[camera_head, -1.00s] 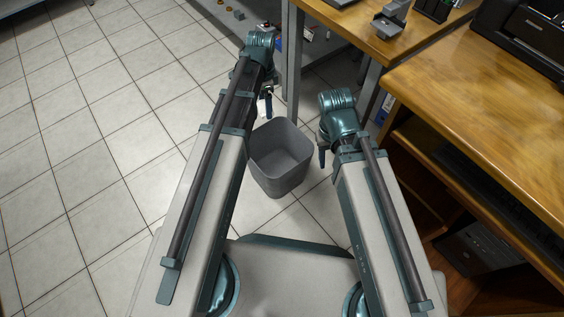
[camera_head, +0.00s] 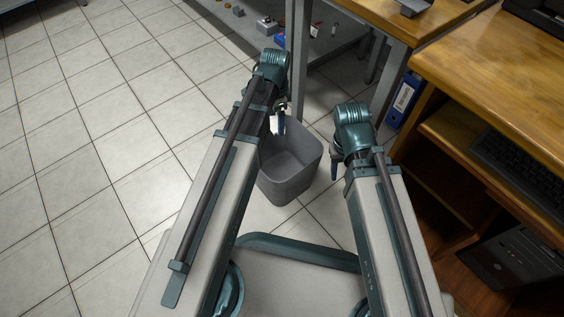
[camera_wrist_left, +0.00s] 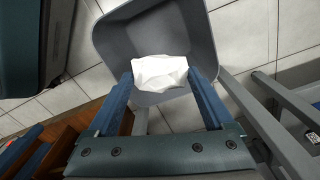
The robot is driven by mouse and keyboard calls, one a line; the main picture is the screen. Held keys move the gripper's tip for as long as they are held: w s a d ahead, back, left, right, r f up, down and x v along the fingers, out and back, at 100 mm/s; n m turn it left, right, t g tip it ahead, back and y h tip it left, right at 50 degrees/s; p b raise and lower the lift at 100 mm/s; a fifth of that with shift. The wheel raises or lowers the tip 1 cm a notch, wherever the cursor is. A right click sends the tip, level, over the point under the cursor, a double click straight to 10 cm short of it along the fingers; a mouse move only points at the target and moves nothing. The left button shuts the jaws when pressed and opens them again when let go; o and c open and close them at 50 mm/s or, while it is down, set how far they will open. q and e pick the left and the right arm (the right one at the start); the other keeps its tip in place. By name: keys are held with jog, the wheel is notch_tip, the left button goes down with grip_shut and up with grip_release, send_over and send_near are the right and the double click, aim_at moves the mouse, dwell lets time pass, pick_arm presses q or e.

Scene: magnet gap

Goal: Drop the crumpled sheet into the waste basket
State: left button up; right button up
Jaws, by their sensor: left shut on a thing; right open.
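The crumpled sheet (camera_wrist_left: 160,73) is white and is held between the fingertips of my left gripper (camera_wrist_left: 165,80) in the left wrist view. In the head view a small white bit of the sheet (camera_head: 274,124) shows beside the left gripper (camera_head: 278,122), mostly hidden by my arm. The grey waste basket (camera_head: 290,180) stands upright on the floor, open at the top. In the left wrist view its inside (camera_wrist_left: 150,30) lies behind and around the sheet. The left gripper is over the basket's far left side. My right gripper (camera_head: 335,168) is right of the basket; its fingers are partly hidden.
A wooden desk (camera_head: 480,80) with shelves stands on the right, with a blue binder (camera_head: 404,98) near its side. A grey table leg (camera_head: 298,60) rises just behind the basket. A low shelf with small items (camera_head: 265,25) is at the back. Tiled floor (camera_head: 90,150) is clear on the left.

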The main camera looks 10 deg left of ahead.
pick_arm(q)
notch_tip(320, 180, down, 6)
jog(key=b, duration=0.5)
jog(key=shift+r, duration=0.1)
jog(key=o, duration=0.5)
jog(key=shift+r, duration=0.15)
notch_tip(320, 180, up, 14)
jog(key=p, duration=1.3)
jog(key=shift+f, duration=0.2)
